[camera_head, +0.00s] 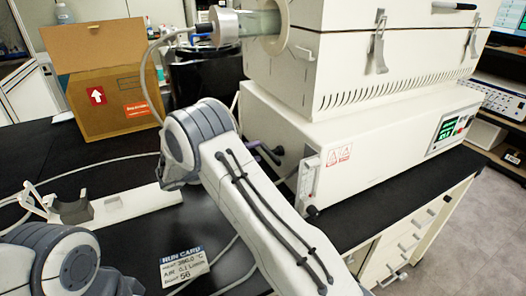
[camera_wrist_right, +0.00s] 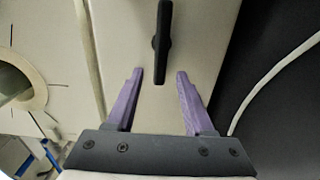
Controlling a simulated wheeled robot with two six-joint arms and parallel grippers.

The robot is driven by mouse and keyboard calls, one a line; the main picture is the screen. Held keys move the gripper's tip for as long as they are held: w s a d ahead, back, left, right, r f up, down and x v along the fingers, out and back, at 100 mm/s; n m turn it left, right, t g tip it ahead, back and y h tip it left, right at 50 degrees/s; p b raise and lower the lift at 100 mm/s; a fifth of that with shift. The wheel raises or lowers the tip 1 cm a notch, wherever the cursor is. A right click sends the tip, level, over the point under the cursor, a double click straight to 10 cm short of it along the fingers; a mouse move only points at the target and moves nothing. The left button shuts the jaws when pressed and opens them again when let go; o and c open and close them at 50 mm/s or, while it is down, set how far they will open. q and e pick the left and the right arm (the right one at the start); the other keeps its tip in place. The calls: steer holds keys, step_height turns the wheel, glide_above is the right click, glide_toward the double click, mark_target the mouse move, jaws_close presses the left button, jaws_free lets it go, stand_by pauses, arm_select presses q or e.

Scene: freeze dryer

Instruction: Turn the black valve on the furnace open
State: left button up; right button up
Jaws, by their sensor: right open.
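The black valve (camera_wrist_right: 162,42) shows in the right wrist view as a long dark handle against the pale side of the furnace. My right gripper (camera_wrist_right: 160,73) is open, with its purple fingertips on either side of the valve's near end. Whether they touch it I cannot tell; a gap shows on both sides. In the head view the white furnace (camera_head: 375,125) stands on the right, and my right gripper (camera_head: 262,150) is at its left side, mostly hidden behind my arm. The valve is not clear there. My left gripper is out of view.
A cardboard box (camera_head: 110,100) stands at the back left. A run card (camera_head: 184,268) and a white holder (camera_head: 125,205) lie on the black bench. A flow meter (camera_head: 308,180) with a dark knob is on the furnace's front left corner. Cables cross the bench.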

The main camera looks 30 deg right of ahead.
steer(key=a, duration=0.5)
steer(key=shift+w+a, duration=0.15)
steer(key=shift+a, duration=0.2)
steer(key=s+a+r+n+y+p, duration=0.2)
steer(key=s+a+y, duration=0.4)
steer(key=s, duration=0.5)
steer(key=s+a+r+n+y+p, duration=0.3)
steer(key=s+a+r+y+p, duration=0.1)
steer(key=s, duration=0.6)
steer(key=s+a+r+n+t+y+p, duration=0.1)
steer(key=s+a+r+n+y+p, duration=0.2)
steer(key=s+a+y, duration=0.6)
steer(key=s+r+p, duration=0.1)
steer(key=s+p, duration=0.1)
steer(key=shift+s+a, duration=0.2)
steer(key=shift+s, duration=0.1)
